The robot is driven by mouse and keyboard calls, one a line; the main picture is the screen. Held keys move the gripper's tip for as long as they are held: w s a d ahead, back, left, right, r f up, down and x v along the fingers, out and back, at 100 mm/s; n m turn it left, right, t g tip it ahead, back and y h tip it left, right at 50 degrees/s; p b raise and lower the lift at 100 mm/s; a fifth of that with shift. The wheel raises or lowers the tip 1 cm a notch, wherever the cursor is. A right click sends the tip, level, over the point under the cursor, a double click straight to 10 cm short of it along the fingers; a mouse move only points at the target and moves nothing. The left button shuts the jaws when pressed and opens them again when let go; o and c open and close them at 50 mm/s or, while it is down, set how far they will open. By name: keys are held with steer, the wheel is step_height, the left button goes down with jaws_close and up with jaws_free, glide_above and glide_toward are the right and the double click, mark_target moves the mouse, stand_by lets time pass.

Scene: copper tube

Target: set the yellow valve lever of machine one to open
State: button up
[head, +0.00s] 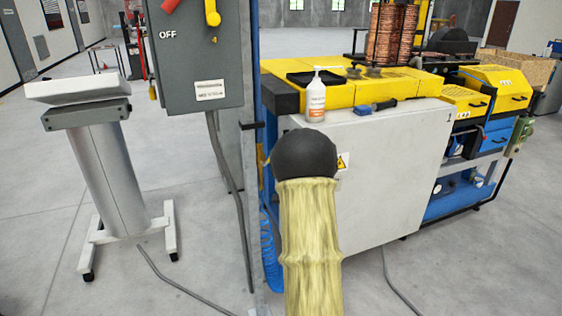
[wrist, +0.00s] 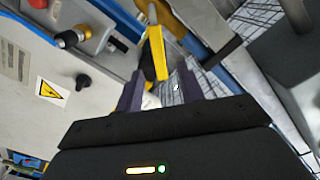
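The yellow valve lever (wrist: 155,52) shows in the wrist view as a narrow bar running from the top towards the space between my fingers. My gripper (wrist: 160,86) is open, with its two dark purple fingers apart, one on each side of the lever's near end. I cannot tell whether either finger touches it. In the head view the white machine (head: 392,170) is marked 1. My arm covers part of its left side there, and my gripper is hidden.
A panel with a warning sticker (wrist: 52,92) and a black knob (wrist: 83,81) stands left of my gripper in the wrist view. A grey switch cabinet (head: 195,60) marked OFF stands left of the machine. A bottle (head: 316,100) stands on the machine. Floor at left is partly free.

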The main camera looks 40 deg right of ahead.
steer(key=shift+d+f, duration=0.1)
steer(key=shift+f, duration=0.05)
steer(key=c, duration=0.6)
steer(key=s+d+f+m, duration=0.1)
steer(key=m, duration=0.1)
steer(key=d+f+m+y, duration=0.1)
steer(key=f+m, duration=0.1)
steer(key=s+f+m+p, duration=0.1)
steer(key=f+m, duration=0.1)
steer(key=m, duration=0.1)
steer(key=shift+s+d+f+y, duration=0.15)
steer(key=shift+s+d+y, duration=0.2)
steer(key=shift+d+y, duration=0.05)
jaws_close()
steer(key=s+d+m, duration=0.1)
steer(key=m, duration=0.2)
steer(key=s+m+t+y, duration=0.1)
steer(key=s+m, duration=0.1)
steer(key=m, duration=0.1)
steer(key=s+d+m+t, duration=0.1)
steer(key=m, duration=0.2)
steer(key=shift+s+d+f+y+p, duration=0.25)
steer(key=shift+s+d+y+p, duration=0.05)
steer(key=shift+s+d+p, duration=0.1)
